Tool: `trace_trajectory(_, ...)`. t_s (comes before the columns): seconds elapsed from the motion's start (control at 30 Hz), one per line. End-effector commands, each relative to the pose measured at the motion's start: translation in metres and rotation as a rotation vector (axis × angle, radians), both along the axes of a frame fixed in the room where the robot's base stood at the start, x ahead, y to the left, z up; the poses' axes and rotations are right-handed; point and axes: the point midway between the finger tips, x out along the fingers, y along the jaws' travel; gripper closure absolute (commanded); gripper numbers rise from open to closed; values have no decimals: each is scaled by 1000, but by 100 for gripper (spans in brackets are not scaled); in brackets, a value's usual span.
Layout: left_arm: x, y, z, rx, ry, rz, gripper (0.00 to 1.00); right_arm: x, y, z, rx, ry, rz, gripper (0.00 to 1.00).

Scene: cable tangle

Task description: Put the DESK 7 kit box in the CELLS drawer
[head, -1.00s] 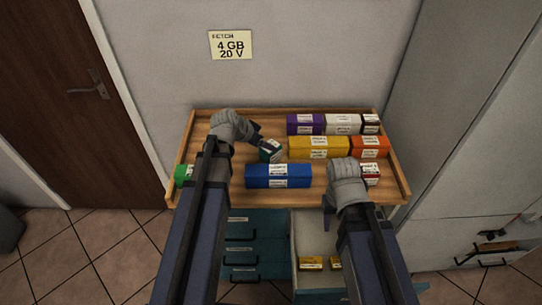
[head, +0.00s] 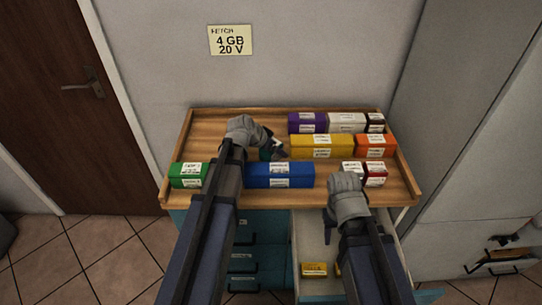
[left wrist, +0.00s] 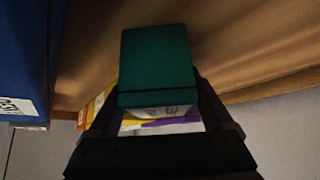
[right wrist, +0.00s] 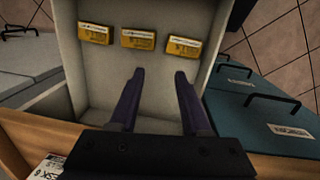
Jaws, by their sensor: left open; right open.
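I cannot read DESK 7 on any box, so I cannot tell which one is that kit box. A dark teal box (left wrist: 157,68) lies between the fingers of my open left gripper (left wrist: 157,98); in the head view it shows small beside my left gripper (head: 272,147), partly hidden. My right gripper (right wrist: 160,78) is open and empty above an open drawer (right wrist: 145,75) holding several small yellow packs (right wrist: 138,38). The open drawer also shows in the head view (head: 312,245). Its label is not readable, so I cannot tell whether it is CELLS.
The wooden tray top (head: 205,128) also holds a green box (head: 188,174), a blue box (head: 280,175), a yellow box (head: 322,145), and purple, white, orange and red ones. Shut teal drawers (head: 245,262) stand left of the open one. A grey cabinet (head: 455,130) is on the right.

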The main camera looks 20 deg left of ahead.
Motion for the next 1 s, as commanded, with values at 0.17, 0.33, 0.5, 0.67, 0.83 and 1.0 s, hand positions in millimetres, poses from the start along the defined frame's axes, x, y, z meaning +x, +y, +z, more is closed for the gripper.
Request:
trace_trajectory(0.17,-1,0,1,0,0,0,18,0,0,1,0,0,0,52)
trace_trajectory(0.33,-1,0,1,0,0,0,37,0,0,1,0,0,0,52)
trace_trajectory(0.5,-1,0,1,0,0,0,56,0,0,1,0,0,0,52)
trace_trajectory(0.67,-1,0,1,0,1,0,74,0,0,1,0,0,0,52)
trace_trajectory(0.83,-1,0,1,0,0,0,92,0,0,1,0,0,0,52)
trace_trajectory(1.0,-1,0,1,0,0,0,100,0,0,1,0,0,0,52)
